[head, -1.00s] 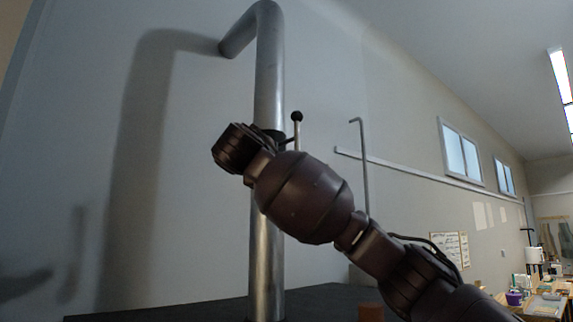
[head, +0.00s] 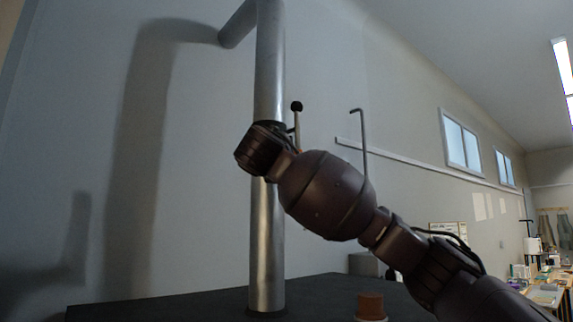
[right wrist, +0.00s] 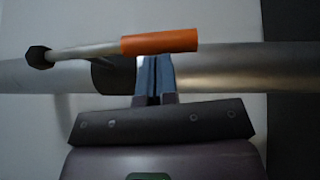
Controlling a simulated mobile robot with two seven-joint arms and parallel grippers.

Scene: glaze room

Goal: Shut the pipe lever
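The pipe lever (right wrist: 85,50) shows in the right wrist view as a metal rod with a black knob at its left end and an orange sleeve (right wrist: 160,41) at its right. It lies along the grey pipe (right wrist: 220,68) there. In the head view its black knob (head: 297,107) rises beside the upright pipe (head: 267,225), and my right arm hides the orange sleeve. My right gripper (right wrist: 156,62) has its fingers together, tips at the lower edge of the sleeve; I cannot tell whether they touch it. My left gripper is not in view.
The pipe stands on a dark tabletop (head: 190,305) by a pale wall. A thin hooked rod (head: 362,150) stands to the right. A small brown pot (head: 370,305) is at the table's front. A cluttered workbench (head: 545,295) is far right.

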